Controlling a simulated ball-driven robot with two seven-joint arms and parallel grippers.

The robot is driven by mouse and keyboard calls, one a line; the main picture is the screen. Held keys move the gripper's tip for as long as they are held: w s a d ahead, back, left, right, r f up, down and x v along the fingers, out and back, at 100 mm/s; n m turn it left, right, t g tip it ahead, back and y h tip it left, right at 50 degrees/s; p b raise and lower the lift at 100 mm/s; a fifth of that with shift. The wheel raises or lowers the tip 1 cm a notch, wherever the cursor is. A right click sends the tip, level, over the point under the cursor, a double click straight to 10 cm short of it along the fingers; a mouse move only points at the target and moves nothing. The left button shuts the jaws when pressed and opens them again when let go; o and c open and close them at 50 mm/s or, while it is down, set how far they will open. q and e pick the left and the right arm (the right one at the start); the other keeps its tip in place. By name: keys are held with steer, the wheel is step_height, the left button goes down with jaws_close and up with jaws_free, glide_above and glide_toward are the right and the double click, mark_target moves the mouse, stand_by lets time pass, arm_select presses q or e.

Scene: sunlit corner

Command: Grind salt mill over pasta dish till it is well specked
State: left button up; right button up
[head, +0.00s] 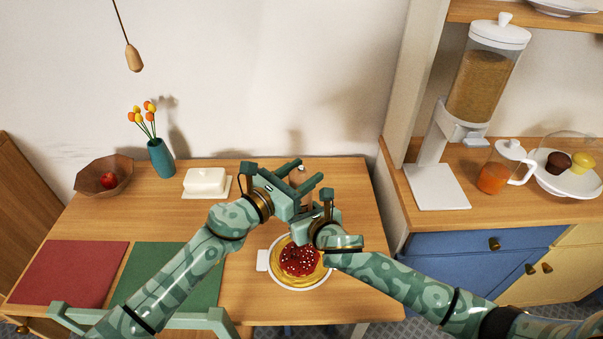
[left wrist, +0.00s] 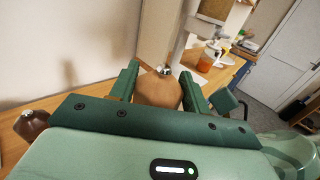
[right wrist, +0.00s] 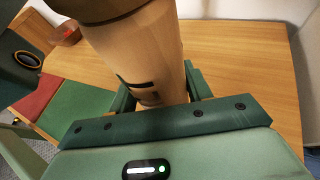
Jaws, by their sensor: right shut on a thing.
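The pasta dish is a white plate (head: 262,260) with yellow pasta and red sauce (head: 300,260) flecked with white specks. The salt mill is light wood; its body (right wrist: 140,55) stands between the fingers of my right gripper (right wrist: 160,88), which is shut on it. Its rounded head with a silver knob (left wrist: 158,88) is between the fingers of my left gripper (left wrist: 160,82), which stand apart on either side and look open. In the head view my left gripper (head: 303,175) is above my right gripper (head: 326,212), behind the plate; they mostly hide the mill.
A white butter dish (head: 205,182), a teal vase (head: 160,158) and a wooden bowl (head: 104,178) stand at the back left. Red (head: 70,272) and green (head: 170,262) mats lie at the front left. A dark, silver-topped object (left wrist: 30,124) shows in the left wrist view. Table right is clear.

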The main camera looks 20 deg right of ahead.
arm_select(q)
steer(key=shift+w+m+g, duration=0.1)
steer(key=shift+m+g, duration=0.2)
steer(key=m+g+h, duration=0.1)
steer(key=m+g, duration=0.1)
steer(key=g, duration=0.1)
steer(key=shift+f+h, duration=0.1)
steer(key=shift+h, duration=0.2)
steer(key=shift+d+f+m+g+h, duration=0.15)
steer(key=shift+m+g, duration=0.6)
steer(key=shift+g, duration=0.45)
steer(key=shift+a+r+m+g+h, duration=0.15)
steer(key=shift+m+g, duration=0.6)
steer(key=shift+g, duration=0.45)
steer(key=shift+f+g, duration=0.1)
steer(key=shift+g, duration=0.2)
steer(key=shift+m, duration=0.3)
steer(key=o, duration=0.7)
steer(key=shift+o, duration=0.2)
steer(key=shift+a, duration=0.1)
